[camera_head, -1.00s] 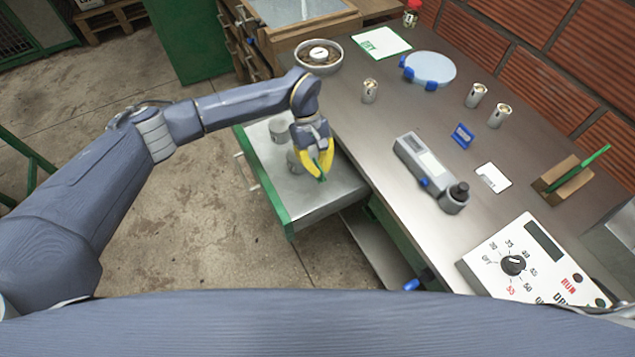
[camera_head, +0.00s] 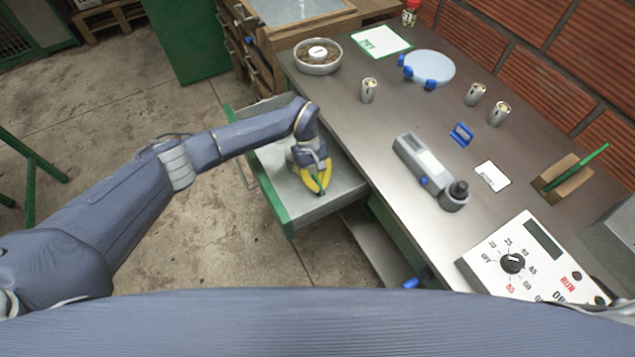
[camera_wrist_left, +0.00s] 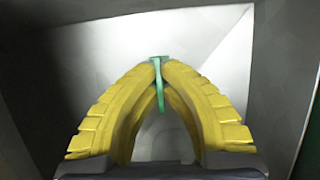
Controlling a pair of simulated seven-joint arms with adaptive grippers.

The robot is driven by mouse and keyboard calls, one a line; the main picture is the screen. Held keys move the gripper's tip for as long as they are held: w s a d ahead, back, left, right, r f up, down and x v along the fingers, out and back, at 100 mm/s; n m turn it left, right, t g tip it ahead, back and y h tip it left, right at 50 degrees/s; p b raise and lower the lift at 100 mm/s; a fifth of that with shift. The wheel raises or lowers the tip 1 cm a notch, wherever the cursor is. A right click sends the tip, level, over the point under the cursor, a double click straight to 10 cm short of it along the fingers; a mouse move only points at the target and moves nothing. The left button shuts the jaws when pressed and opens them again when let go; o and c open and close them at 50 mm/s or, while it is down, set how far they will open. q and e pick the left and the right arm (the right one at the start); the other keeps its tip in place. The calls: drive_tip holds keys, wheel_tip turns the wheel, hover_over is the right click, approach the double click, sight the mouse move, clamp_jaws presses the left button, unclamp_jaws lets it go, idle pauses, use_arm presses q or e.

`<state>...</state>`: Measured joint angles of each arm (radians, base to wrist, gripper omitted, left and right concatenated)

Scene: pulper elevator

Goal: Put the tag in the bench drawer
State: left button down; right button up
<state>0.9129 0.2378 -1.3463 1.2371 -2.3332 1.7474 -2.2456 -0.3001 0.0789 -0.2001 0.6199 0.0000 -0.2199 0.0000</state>
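The bench drawer (camera_head: 279,207) is pulled open at the bench's left side, with a green front and a grey metal inside. My left gripper (camera_head: 321,192) points down within the drawer's outline, near its front right part. Its yellow fingers close at the tips on a small, narrow green tag, which the left wrist view shows pinched between them (camera_wrist_left: 160,84). The drawer's grey floor and wall lie behind the tag there. I cannot tell whether the tag touches the floor. My left arm hides the drawer's far part. My right gripper is not in view.
On the bench (camera_head: 390,240) stand a grey device (camera_head: 425,168), a bowl (camera_head: 318,56), a metal can (camera_head: 368,90) and a white control panel (camera_head: 520,262). A wooden cabinet (camera_head: 262,60) stands beyond the drawer.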

use_arm(q)
drive_tip(key=shift+f, duration=0.15)
drive_tip(key=c, duration=1.6)
unclamp_jaws()
drive_tip(key=v, duration=1.2)
